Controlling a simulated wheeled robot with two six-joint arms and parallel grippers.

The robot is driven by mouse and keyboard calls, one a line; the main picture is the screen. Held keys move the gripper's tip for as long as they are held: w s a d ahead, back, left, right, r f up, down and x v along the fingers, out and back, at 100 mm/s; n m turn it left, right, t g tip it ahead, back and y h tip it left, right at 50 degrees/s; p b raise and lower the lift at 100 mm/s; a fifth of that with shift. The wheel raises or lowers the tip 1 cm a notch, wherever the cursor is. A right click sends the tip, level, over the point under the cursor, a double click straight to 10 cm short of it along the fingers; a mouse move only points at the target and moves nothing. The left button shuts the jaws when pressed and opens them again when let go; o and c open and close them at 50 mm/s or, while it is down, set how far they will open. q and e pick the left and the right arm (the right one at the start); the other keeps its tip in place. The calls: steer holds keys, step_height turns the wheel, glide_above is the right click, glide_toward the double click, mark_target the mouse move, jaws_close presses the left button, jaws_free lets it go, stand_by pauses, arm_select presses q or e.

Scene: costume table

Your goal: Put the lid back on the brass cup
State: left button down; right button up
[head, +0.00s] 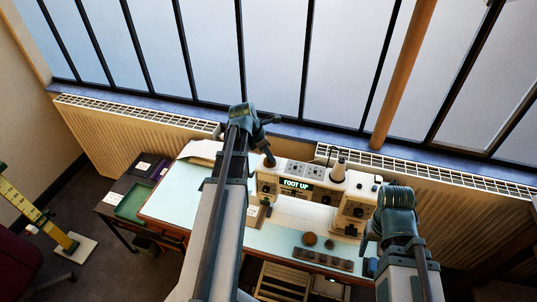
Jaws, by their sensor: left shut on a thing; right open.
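My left arm reaches over the table, and its gripper (266,147) is above the left end of the white sewing machine. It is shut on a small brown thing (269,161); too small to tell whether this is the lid. A round brown thing (309,239), which may be the brass cup, stands on the pale table top in front of the machine. A smaller dark round thing (329,244) is just right of it. My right gripper (364,243) is open and mostly hidden by its own wrist, at the table's right end, right of both round things.
The white sewing machine (296,186) with a "FOOT UP" display fills the back. A cone of thread (338,168) stands on it. A dark compartment strip (322,260) lies along the front edge. The table's left part (175,195) is mostly clear. A green tray (131,204) is farther left.

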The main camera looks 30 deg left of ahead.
arm_select(q)
steer(key=c, duration=0.7)
jaws_free()
steer(key=shift+o, duration=0.4)
steer(key=o, duration=0.4)
steer(key=shift+r+p, duration=3.55)
